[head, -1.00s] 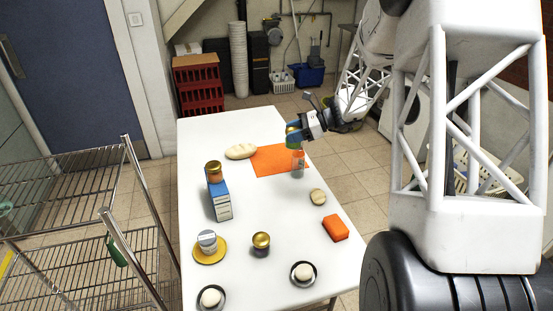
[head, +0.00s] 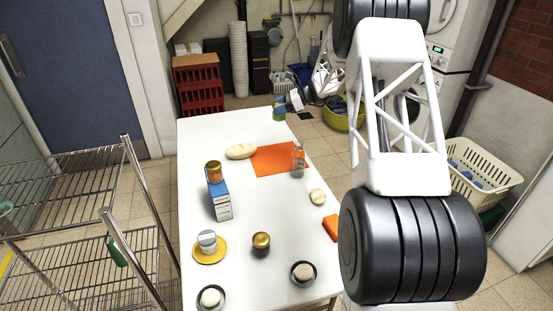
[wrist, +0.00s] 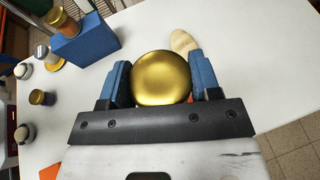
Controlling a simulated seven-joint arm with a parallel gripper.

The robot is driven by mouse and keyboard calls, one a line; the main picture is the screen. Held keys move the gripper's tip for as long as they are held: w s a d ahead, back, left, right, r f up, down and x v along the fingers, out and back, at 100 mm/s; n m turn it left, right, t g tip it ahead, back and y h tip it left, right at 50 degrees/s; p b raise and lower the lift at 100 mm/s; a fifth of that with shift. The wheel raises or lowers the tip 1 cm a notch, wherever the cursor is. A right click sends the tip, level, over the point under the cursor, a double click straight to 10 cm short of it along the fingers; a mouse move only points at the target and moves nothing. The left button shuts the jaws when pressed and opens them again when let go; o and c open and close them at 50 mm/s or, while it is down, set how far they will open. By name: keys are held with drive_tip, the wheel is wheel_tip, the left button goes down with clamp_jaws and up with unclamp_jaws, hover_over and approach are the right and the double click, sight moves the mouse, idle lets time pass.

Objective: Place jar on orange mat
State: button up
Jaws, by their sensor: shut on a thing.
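My gripper (head: 279,113) is shut on a jar with a domed gold lid (wrist: 163,78). The lid sits between the two blue fingers in the wrist view, and hides most of the jar's body. In the head view the gripper appears by the table's far right corner, beyond the orange mat (head: 268,163); its height is hard to tell. The mat lies flat at the right of the table's far half. Other gold-lidded jars are a jar on the blue box (head: 213,171) and a dark jar (head: 261,244) on the near table.
A clear bottle (head: 298,160) stands at the mat's right edge. A bread loaf (head: 240,152) lies left of the mat, a roll (head: 318,197) nearer. A yellow plate (head: 209,258) holds a pale-lidded jar. My arm partly hides an orange block (head: 330,229). The table's centre is clear.

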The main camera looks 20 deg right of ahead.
drive_tip(key=w, duration=0.3)
hover_over(276, 157)
wheel_tip(276, 157, down, 10)
drive_tip(key=shift+s+f, duration=0.2)
drive_tip(key=shift+f, duration=0.5)
drive_tip(key=shift+f, duration=3.1)
drive_tip(key=shift+f, duration=1.9)
drive_tip(key=shift+f, duration=0.1)
drive_tip(key=o, duration=1)
